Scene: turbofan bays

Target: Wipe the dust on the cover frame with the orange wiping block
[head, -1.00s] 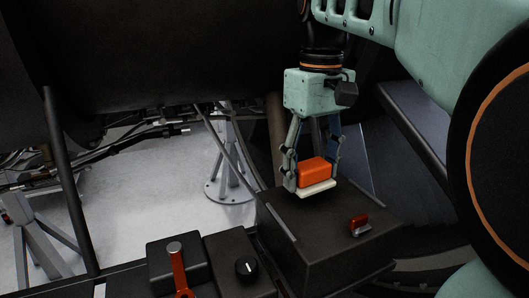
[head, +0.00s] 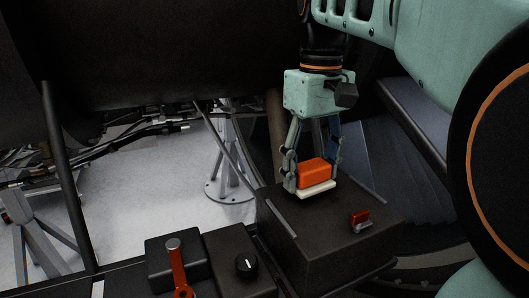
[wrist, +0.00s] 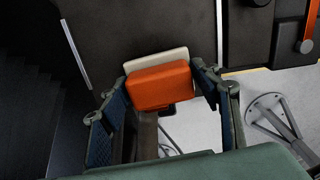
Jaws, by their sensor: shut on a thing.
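The orange wiping block (head: 314,172) has a pale pad (head: 317,190) along its underside. My gripper (head: 315,168) is shut on the block, with a finger on either side. The block is over the top of a dark box-shaped housing (head: 325,243), near its far edge; whether the pad touches it I cannot tell. In the wrist view the orange block (wrist: 160,86) sits between the fingers with the pale pad (wrist: 157,60) beyond it. I cannot make out which part is the cover frame, and no dust shows clearly.
A red latch (head: 360,219) stands on the housing's right side, and a pale strip (head: 281,218) lies along its left edge. A red-handled lever (head: 177,265) and a black knob (head: 247,264) are at front left. A grey stand (head: 231,165) is behind.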

